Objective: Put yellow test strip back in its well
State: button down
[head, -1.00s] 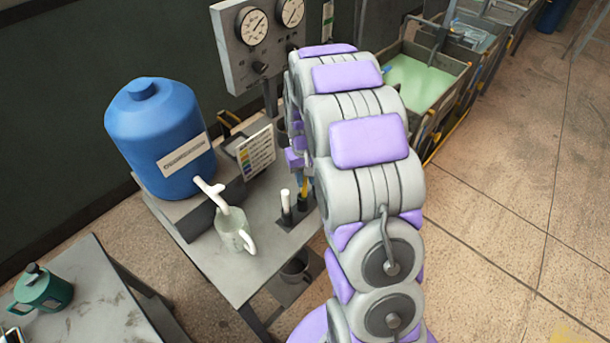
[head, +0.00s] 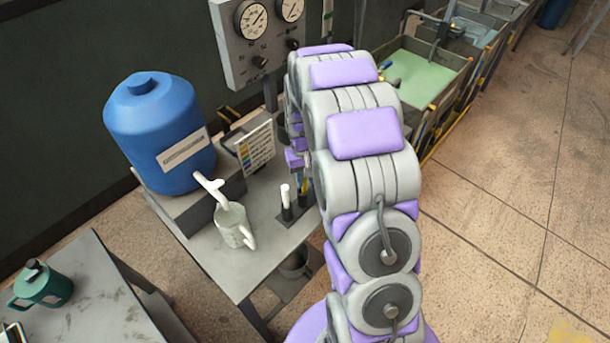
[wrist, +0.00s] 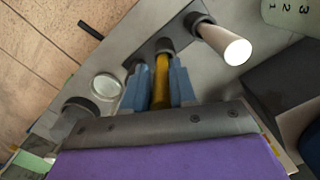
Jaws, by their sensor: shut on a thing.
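The yellow test strip (wrist: 160,82) stands between the blue fingers of my gripper (wrist: 158,74) in the wrist view, and the fingers are shut on it. Its far end meets a dark round well (wrist: 164,46) in a grey holder; I cannot tell how deep it sits. In the head view a small part of the yellow strip (head: 304,185) shows beside my arm, which hides the gripper. A white strip (wrist: 225,42) stands in a neighbouring dark well; it also shows in the head view (head: 285,193).
A clear measuring jug (head: 232,226) and a blue tank (head: 158,125) stand left of the strips on the grey bench (head: 205,255). A colour chart card (head: 256,147) stands behind. A round pale-topped item (wrist: 107,87) lies left of the fingers in the wrist view.

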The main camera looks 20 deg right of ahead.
jog(key=shift+f, duration=0.7)
jog(key=c, duration=0.8)
grip_release()
jog(key=shift+r, duration=0.1)
jog(key=r, duration=0.5)
jog(key=w+r+p, duration=0.1)
jog(key=r, duration=1.1)
jog(key=shift+w+d, duration=0.15)
jog(key=shift+w, duration=0.05)
jog(key=s+a+r+b, duration=0.15)
jog(key=s+a, duration=0.25)
jog(key=s, duration=0.4)
jog(key=s+a+r, duration=0.3)
jog(key=s+a, duration=0.1)
jog(key=s, duration=0.4)
jog(key=shift+n+g, duration=0.5)
jog(key=shift+n, duration=0.2)
jog(key=s+a+f, duration=0.1)
jog(key=s, duration=0.5)
jog(key=s+a+f+b, duration=0.1)
jog(key=s, duration=0.5)
jog(key=s+a+f, duration=0.1)
jog(key=s, duration=0.5)
jog(key=shift+s+f, duration=0.2)
